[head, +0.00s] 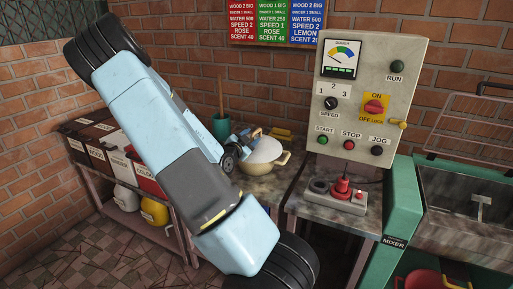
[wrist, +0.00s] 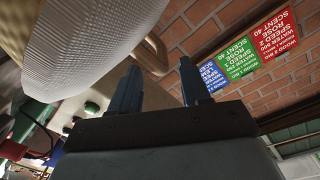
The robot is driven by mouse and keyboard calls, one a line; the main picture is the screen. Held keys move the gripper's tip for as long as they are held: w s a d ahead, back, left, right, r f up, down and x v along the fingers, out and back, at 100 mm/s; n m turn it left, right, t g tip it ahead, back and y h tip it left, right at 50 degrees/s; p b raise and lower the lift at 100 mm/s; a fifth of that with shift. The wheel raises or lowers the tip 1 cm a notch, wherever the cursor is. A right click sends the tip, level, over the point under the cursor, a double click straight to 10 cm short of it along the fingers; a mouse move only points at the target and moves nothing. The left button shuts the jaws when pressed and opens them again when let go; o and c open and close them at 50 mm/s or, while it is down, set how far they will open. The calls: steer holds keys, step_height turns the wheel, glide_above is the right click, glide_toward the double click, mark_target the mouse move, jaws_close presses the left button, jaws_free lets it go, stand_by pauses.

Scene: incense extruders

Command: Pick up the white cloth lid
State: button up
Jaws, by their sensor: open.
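The white cloth lid (head: 264,151) lies over a cream pot (head: 265,168) on the worktable, in the middle of the head view. In the wrist view the lid's ribbed white cloth (wrist: 85,40) fills the upper left, very close to the camera. My gripper (head: 249,134) is at the lid's far left edge in the head view, partly hidden by my arm. In the wrist view the two fingers of my gripper (wrist: 158,72) stand apart with nothing held between them. A tan curved handle (wrist: 152,52) shows behind the gap. I cannot tell whether a finger touches the lid.
A green cup (head: 221,127) with a stick stands behind my arm. A control panel (head: 365,95) and a red-knobbed box (head: 335,195) are right of the pot.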

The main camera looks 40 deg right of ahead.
mark_target(256, 132)
steer(key=shift+x, duration=2.6)
steer(key=shift+w+a, duration=0.1)
steer(key=shift+c, duration=0.3)
jaws_close()
